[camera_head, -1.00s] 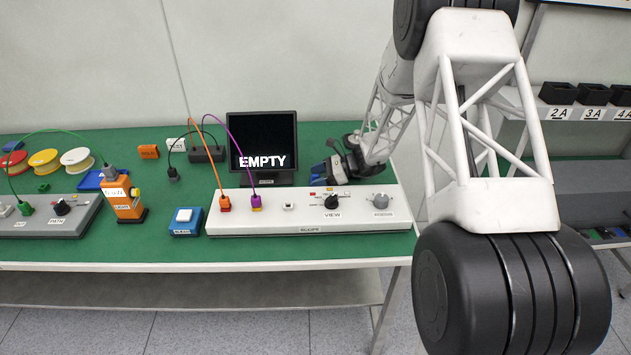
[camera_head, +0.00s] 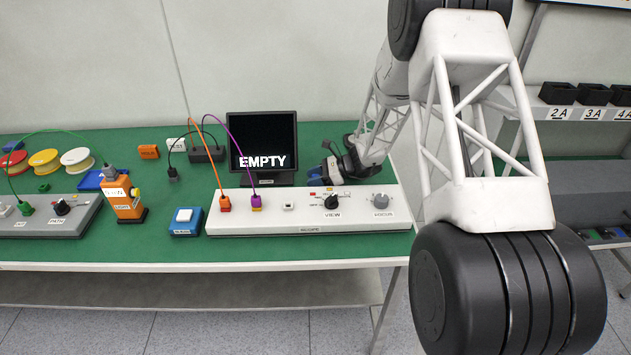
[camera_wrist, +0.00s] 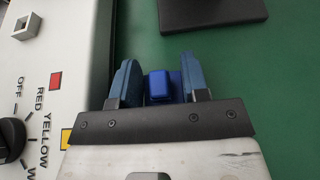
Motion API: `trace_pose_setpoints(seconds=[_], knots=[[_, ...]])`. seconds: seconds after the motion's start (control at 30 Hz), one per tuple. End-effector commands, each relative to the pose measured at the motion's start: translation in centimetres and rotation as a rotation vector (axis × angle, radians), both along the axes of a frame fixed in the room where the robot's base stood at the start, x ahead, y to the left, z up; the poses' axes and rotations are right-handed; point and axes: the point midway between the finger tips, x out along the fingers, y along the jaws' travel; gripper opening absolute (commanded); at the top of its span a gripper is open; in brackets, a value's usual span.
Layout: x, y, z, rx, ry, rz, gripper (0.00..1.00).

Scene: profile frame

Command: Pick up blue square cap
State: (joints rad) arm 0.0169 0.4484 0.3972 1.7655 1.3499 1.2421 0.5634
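The blue square cap (camera_wrist: 160,87) shows in the wrist view as a small bright-blue block between the two dull-blue fingers of my gripper (camera_wrist: 160,80). In the head view my gripper (camera_head: 331,172) is low behind the right part of the white scope panel (camera_head: 270,221), right of the monitor. I cannot make out the cap there.
The monitor reading EMPTY (camera_head: 262,142) stands close left of my gripper. The panel's VIEW knob (camera_head: 332,201) and a second knob (camera_head: 380,200) are in front. Orange and purple cables (camera_head: 237,150) rise farther left. Green table (camera_head: 330,140) is bare behind my gripper.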

Motion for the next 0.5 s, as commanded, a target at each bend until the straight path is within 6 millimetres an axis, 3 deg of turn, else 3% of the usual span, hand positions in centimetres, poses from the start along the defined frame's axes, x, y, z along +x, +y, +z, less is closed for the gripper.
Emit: trace_pose_setpoints(seconds=[0.1,0.5], knots=[[0.0,0.0,-0.01,0.0,0.0,0.0,0.2],[0.01,0.0,0.63,0.0,0.0,0.0,0.19]])
